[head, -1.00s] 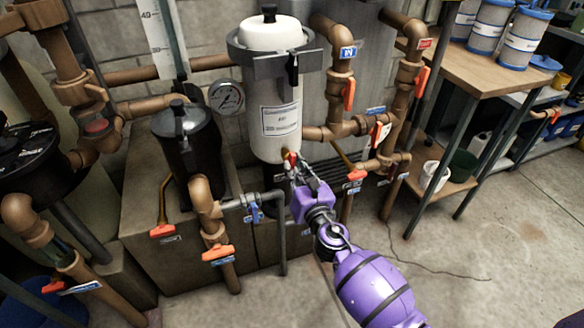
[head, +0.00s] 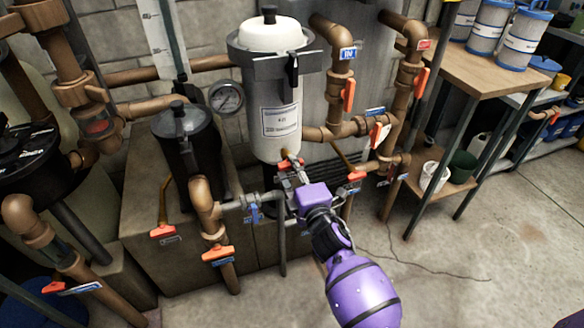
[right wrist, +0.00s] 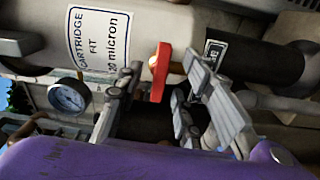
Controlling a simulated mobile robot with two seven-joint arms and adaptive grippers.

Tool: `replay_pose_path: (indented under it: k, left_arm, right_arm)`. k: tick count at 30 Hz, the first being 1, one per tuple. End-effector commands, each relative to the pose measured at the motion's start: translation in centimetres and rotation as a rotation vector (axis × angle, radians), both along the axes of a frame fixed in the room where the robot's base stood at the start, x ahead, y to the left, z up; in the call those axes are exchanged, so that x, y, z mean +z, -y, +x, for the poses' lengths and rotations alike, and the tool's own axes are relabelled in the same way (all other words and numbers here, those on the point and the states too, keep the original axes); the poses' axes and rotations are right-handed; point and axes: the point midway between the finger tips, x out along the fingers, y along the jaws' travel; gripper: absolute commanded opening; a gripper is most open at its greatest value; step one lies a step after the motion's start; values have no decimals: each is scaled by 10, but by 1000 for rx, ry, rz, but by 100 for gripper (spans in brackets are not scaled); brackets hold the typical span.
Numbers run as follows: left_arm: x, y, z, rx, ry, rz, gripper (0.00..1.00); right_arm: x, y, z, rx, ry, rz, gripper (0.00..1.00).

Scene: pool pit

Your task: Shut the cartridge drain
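The cartridge filter (head: 272,115) is a tall cream housing with a white lid and a black clamp handle. Its drain valve has a small red handle (head: 284,165) at the foot of the housing. In the right wrist view the red handle (right wrist: 160,75) lies across the housing's long axis. My right gripper (head: 294,170) is at the valve, partly hiding it in the head view. In the right wrist view its fingers (right wrist: 163,80) are apart, one on each side of the handle; I cannot tell whether either touches it. My left gripper is not in view.
A black strainer pot (head: 186,150) and a pressure gauge (head: 226,97) stand left of the housing. Copper pipes with other red-orange handles (head: 348,95) surround it. A wooden bench (head: 500,75) stands at the right. The floor (head: 450,250) in front is clear.

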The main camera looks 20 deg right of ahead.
Motion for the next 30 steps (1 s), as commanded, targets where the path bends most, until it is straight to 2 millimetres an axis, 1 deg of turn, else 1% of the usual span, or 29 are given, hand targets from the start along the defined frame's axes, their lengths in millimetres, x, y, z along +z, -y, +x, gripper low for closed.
replay_pose_path:
  k: [10, 12, 14, 24, 27, 30]
  left_arm:
    - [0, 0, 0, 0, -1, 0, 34]
    - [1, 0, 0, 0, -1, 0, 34]
    - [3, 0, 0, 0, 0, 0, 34]
    - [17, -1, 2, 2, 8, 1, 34]
    - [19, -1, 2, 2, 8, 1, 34]
    - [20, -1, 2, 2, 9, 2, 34]
  right_arm:
    - [0, 0, 0, 0, 0, -4, 34]
    - [0, 0, -3, -1, -1, -4, 34]
    - [0, 1, -9, -1, -1, -3, 34]
    - [1, 3, -56, -1, -1, -4, 34]
    - [1, 3, -66, -1, -1, -5, 34]
    - [1, 3, -70, -1, 1, -5, 34]
